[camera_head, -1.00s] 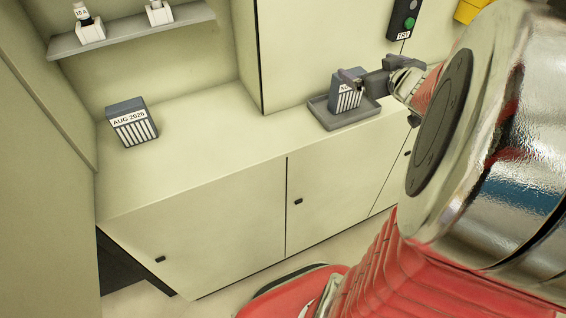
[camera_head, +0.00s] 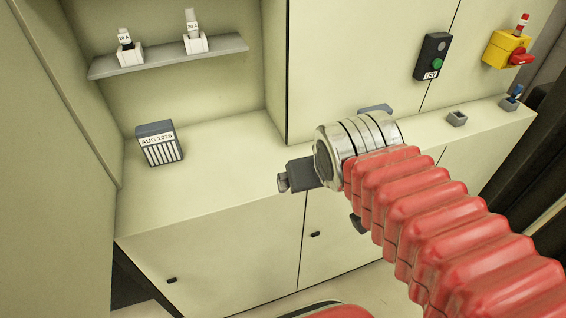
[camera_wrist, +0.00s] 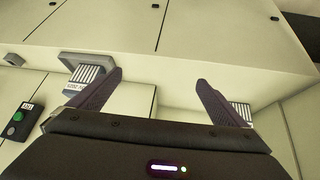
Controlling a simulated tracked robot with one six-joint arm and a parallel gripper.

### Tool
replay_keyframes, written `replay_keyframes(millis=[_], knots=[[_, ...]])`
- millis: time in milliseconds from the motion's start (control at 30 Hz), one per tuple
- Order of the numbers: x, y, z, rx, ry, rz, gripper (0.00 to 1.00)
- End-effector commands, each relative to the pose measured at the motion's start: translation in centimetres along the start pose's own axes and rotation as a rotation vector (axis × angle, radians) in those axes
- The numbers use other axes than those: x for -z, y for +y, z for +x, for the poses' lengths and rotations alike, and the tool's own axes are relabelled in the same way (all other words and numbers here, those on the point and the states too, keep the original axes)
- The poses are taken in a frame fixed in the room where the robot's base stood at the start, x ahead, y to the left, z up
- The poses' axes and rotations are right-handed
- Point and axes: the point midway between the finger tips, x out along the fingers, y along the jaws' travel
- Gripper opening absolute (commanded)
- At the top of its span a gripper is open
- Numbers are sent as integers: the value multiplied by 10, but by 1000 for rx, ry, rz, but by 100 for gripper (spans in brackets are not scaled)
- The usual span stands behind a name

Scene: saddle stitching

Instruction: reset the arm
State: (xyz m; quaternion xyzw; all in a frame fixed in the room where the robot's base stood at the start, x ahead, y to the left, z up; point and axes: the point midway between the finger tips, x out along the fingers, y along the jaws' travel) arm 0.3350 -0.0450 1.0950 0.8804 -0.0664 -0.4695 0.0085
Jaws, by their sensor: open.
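My gripper (camera_head: 283,182) is above the front edge of the counter in the head view, pointing left. In the wrist view its two dark fingers (camera_wrist: 160,78) are spread wide with nothing between them. A grey block with white stripes and a label (camera_wrist: 86,76) sits in a grey tray (camera_wrist: 92,60) beyond the left finger. In the head view my arm hides that block and most of the tray. Another striped block, labelled AUG 2026 (camera_head: 160,145), stands on the counter at the left; it also shows behind the right finger in the wrist view (camera_wrist: 243,113).
A shelf (camera_head: 165,57) with two white holders hangs above the counter (camera_head: 215,155). A dark TRY button box (camera_head: 432,57) and a yellow box with a red handle (camera_head: 506,50) are on the right wall. The counter between the AUG 2026 block and my gripper is clear.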

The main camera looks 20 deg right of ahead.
Motion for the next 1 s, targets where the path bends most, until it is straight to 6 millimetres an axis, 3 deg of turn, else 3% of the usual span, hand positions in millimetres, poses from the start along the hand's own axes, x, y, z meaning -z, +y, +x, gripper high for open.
replay_keyframes(millis=[100,200,1000], knots=[[-27,-31,-12,88,-67,-40,97],[-38,-42,-17,121,-96,-54,97],[-39,-42,-17,123,-100,-54,97]])
